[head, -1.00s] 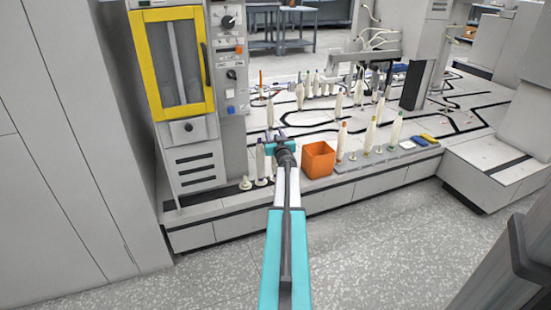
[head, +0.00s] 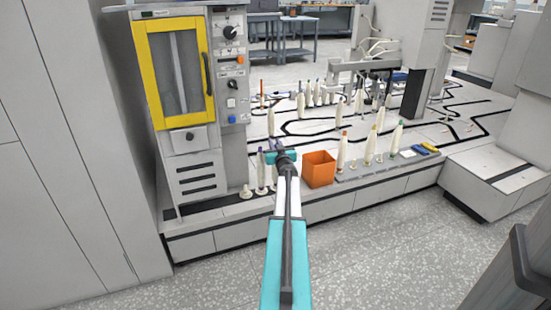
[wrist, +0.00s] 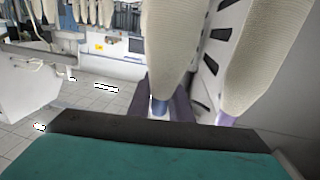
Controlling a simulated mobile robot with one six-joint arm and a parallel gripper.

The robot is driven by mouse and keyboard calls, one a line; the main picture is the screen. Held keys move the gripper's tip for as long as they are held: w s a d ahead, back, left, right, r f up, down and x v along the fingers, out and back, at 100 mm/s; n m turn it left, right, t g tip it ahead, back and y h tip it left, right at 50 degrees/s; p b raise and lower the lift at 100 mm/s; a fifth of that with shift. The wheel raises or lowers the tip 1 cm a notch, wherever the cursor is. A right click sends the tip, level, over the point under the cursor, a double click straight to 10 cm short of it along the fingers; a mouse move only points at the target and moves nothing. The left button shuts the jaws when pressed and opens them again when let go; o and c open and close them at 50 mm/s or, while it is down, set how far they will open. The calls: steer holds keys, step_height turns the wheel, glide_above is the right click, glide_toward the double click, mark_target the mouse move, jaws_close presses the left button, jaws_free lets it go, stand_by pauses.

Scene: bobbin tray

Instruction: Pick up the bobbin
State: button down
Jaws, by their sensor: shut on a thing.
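My gripper (head: 272,147) is at the row of pale bobbins in front of the grey machine. In the wrist view my gripper (wrist: 162,103) is shut on the narrow blue-tipped end of a cream bobbin (wrist: 170,45). The held bobbin (head: 273,178) shows in part below the gripper in the head view, partly hidden by my arm. A second cream bobbin (head: 260,172), with a purple tip, stands upright just left of it. It also shows at the right of the wrist view (wrist: 262,60), close beside the held one. I cannot tell whether the held bobbin is clear of its support.
A small empty-looking peg (head: 245,192) stands left of the bobbins. An orange bin (head: 319,170) is just right of my gripper. A tray (head: 375,167) with several upright bobbins lies further right. The machine with a yellow door frame (head: 177,72) rises at the left.

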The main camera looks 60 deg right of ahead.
step_height(320, 180, up, 10)
steer(key=p, duration=0.6)
steer(key=shift+s, duration=0.1)
stand_by(0.9)
